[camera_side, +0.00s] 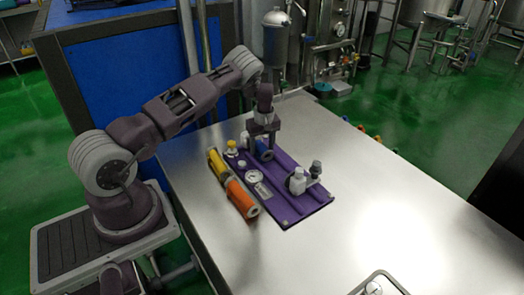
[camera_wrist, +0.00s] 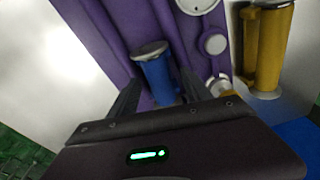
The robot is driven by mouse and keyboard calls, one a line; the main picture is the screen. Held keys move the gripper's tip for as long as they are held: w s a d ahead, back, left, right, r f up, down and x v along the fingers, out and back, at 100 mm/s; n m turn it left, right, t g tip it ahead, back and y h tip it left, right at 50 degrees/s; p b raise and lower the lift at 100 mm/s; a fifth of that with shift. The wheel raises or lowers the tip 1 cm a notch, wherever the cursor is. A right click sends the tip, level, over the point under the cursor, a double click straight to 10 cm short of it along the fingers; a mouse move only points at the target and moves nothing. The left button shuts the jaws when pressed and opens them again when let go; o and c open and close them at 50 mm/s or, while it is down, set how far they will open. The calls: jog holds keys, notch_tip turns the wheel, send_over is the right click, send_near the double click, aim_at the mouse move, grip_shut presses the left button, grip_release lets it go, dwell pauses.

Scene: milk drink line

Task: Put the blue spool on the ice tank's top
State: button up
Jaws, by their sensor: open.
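The blue spool (camera_side: 267,155) lies on the purple board (camera_side: 295,207) near its far end. In the wrist view the blue spool (camera_wrist: 160,78) has a grey end cap and lies between my fingers. My gripper (camera_side: 262,150) is open and low over the board, its fingers on either side of the spool; it also shows in the wrist view (camera_wrist: 161,88). I cannot tell whether the fingers touch the spool. Which part is the ice tank I cannot tell for sure.
A yellow spool (camera_side: 217,164) and an orange spool (camera_side: 242,199) lie along the board's left side. A round white dial (camera_side: 252,177), a yellow-capped white fitting (camera_side: 231,148) and a white bottle-like part (camera_side: 297,181) stand on the board.

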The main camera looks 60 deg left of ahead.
grip_shut()
dwell(0.3)
